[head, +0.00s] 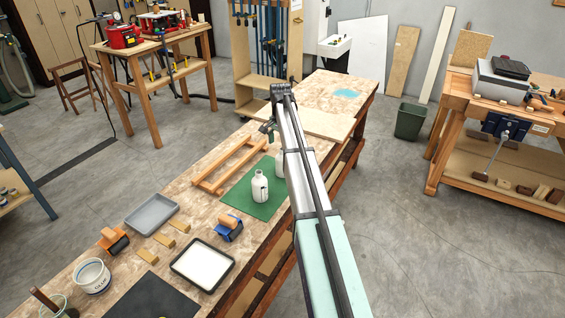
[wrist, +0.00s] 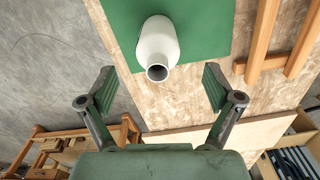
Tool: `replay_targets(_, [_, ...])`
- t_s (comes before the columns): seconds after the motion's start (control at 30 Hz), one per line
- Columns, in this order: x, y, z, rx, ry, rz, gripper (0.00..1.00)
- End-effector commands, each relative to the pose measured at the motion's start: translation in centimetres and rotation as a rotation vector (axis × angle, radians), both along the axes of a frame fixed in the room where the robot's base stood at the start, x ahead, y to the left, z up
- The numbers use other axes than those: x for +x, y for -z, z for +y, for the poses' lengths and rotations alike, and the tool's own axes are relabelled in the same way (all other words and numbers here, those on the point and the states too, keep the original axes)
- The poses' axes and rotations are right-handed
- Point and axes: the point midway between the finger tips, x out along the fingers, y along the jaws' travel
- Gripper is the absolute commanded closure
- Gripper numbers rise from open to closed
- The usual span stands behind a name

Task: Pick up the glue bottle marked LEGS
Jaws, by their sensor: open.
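Two white glue bottles stand on a green mat (head: 240,199). The nearer bottle (head: 260,187) is in plain view with a small dark mark, too small to read. The farther bottle (head: 280,165) is partly hidden by my arm. My gripper (head: 268,128) is past the mat, above the bench. In the wrist view, my gripper (wrist: 158,88) is open and empty, its two green-padded fingers wide apart. One white bottle (wrist: 157,45) shows just beyond the fingertips, roughly centred between them, neck toward the camera. No label shows there, so I cannot tell which bottle it is.
A wooden frame (head: 205,185) lies left of the mat. A grey tray (head: 151,211), a white-filled tray (head: 203,264), blue and orange hand tools, wood blocks and a white pot (head: 92,276) occupy the nearer bench. A pale board (head: 322,122) lies beyond the mat.

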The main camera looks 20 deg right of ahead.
Motion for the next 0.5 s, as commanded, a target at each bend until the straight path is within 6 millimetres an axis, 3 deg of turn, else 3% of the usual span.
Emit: replay_targets(0.5, [0.0,3.3,-0.5,0.000,0.000,0.002,0.10])
